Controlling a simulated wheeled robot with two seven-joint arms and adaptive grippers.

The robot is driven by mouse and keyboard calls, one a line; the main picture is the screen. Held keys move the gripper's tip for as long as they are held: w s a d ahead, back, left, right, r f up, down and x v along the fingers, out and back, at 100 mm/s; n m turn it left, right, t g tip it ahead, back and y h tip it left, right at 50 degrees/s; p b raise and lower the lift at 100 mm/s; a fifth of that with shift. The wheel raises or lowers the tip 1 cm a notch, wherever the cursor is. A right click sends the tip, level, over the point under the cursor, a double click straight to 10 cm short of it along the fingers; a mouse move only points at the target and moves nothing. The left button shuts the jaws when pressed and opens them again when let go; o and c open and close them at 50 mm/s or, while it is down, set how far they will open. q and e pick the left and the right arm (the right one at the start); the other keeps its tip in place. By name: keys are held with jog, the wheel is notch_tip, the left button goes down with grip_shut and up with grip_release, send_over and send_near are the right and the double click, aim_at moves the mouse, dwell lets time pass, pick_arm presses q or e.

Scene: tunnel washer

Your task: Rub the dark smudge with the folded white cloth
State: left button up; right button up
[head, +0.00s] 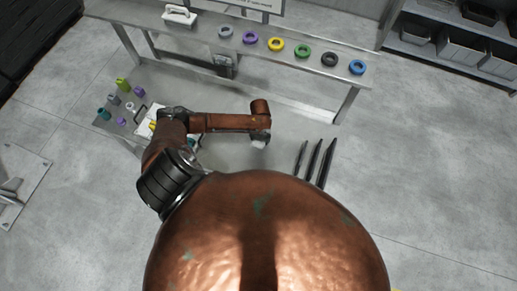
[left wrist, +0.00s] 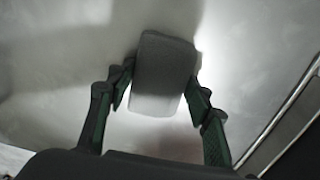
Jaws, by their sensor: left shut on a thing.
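My left gripper (head: 262,138) is above the grey metal worktop in the head view. A small pale corner of the folded cloth (head: 258,145) shows below it. In the left wrist view the gripper (left wrist: 158,88) is shut on the cloth (left wrist: 163,62), which looks like a grey, rounded, shaded block between the fingers. A smooth pale surface lies beyond the cloth; I cannot tell whether they touch. I cannot make out the dark smudge; the wrist view shows only soft shadows. My right gripper is not in view.
A raised shelf along the back holds several coloured rings (head: 277,44) and a white item (head: 180,15). Small coloured objects (head: 123,84) stand at the worktop's left end. Long dark bars (head: 315,160) are at right. Bins (head: 462,45) stand at far right.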

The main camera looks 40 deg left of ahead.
pick_arm(q)
notch_tip(320, 180, up, 2)
jog(key=shift+r+p, duration=0.2)
jog(key=shift+p, duration=0.2)
jog(key=shift+r+p, duration=0.35)
jog(key=shift+s+r+p, duration=0.25)
jog(key=shift+r+p, duration=0.5)
jog(key=shift+r, duration=0.1)
jog(key=shift+r+p, duration=0.3)
jog(key=shift+p, duration=0.05)
jog(key=shift+w+r+p, duration=0.15)
jog(key=shift+r+p, duration=0.55)
jog(key=shift+p, duration=0.05)
jog(key=shift+d+r+p, duration=0.1)
jog(key=shift+r+p, duration=0.5)
jog(key=shift+r, duration=0.05)
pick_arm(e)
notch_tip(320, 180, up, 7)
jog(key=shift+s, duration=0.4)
